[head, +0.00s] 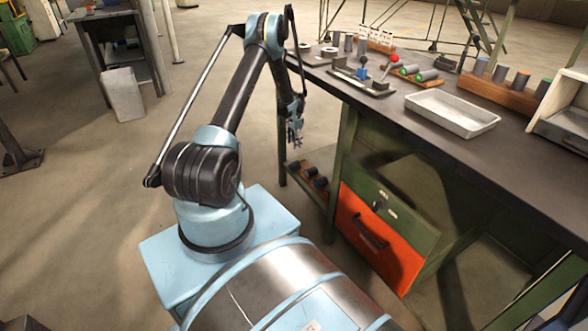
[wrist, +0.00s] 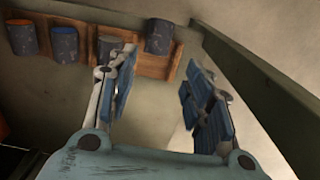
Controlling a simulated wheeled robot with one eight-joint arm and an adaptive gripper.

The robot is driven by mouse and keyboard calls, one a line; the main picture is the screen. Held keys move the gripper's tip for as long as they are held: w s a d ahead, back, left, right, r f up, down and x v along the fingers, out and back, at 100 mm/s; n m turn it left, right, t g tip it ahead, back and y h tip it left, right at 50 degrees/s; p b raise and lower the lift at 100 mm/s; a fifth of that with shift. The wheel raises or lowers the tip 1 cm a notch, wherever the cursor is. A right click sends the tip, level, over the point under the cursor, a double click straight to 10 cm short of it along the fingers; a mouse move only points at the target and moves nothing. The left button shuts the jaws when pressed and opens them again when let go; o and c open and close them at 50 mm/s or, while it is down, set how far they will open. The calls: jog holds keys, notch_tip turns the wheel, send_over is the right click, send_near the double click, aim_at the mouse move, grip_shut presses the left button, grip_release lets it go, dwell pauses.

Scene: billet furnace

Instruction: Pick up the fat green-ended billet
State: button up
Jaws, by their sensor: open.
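Two billets with green ends, the left one (head: 409,70) and the right one (head: 427,76), lie in a wooden cradle on the bench in the head view. The right one looks a little fatter, but they are small there. My gripper (head: 295,132) hangs beside the bench's left end, below the bench top, well apart from both. In the wrist view my gripper (wrist: 160,68) is open, with nothing between its fingers. Beyond its fingers is a wooden rack (wrist: 185,60) holding an orange-ended billet (wrist: 22,38), a blue-ended one (wrist: 158,37) and greyish ones. No green end shows clearly there.
The dark bench (head: 480,150) also bears a white tray (head: 452,112), a red-knobbed fixture (head: 362,80) and a wooden rack of upright billets (head: 497,94). A low shelf (head: 305,176) under it holds several billets. An orange drawer (head: 372,240) is below.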

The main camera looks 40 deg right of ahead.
aim_at(294, 163)
notch_tip(294, 163, down, 16)
jog(key=shift+s+f, duration=0.1)
jog(key=shift+f, duration=0.05)
grip_shut()
dwell(0.8)
